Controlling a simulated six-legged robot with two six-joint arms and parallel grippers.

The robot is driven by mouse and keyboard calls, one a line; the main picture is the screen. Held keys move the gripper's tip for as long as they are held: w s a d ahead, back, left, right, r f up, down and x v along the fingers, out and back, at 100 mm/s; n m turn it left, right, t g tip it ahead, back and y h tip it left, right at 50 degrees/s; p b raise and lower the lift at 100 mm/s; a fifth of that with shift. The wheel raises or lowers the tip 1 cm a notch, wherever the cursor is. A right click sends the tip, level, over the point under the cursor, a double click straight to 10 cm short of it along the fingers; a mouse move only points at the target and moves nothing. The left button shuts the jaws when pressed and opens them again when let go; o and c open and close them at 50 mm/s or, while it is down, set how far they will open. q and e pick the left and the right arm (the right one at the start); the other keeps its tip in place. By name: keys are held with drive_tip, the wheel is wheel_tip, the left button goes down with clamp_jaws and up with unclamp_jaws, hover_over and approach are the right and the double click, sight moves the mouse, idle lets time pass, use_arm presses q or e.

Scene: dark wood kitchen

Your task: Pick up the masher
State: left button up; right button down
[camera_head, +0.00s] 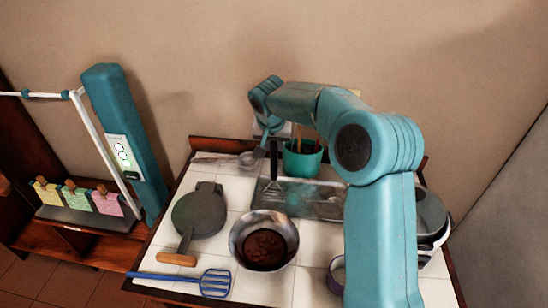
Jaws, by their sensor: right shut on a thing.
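My right arm reaches over from the right, and my right gripper (266,133) is shut on the masher's upper end, pointing down. The fingers are small and partly hidden by the wrist. I cannot tell whether the masher's head touches the tray. My left gripper is out of view.
A teal pot of utensils (302,160) stands close right of the masher. In front are a metal bowl with brown contents (286,226), a dark round press (199,212) and a blue slotted utensil (214,284). A pot (432,216) is at right.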

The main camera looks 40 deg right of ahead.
wheel_tip(320, 180, up, 9)
wheel_tip(320, 180, up, 11)
drive_tip(key=p, duration=0.3)
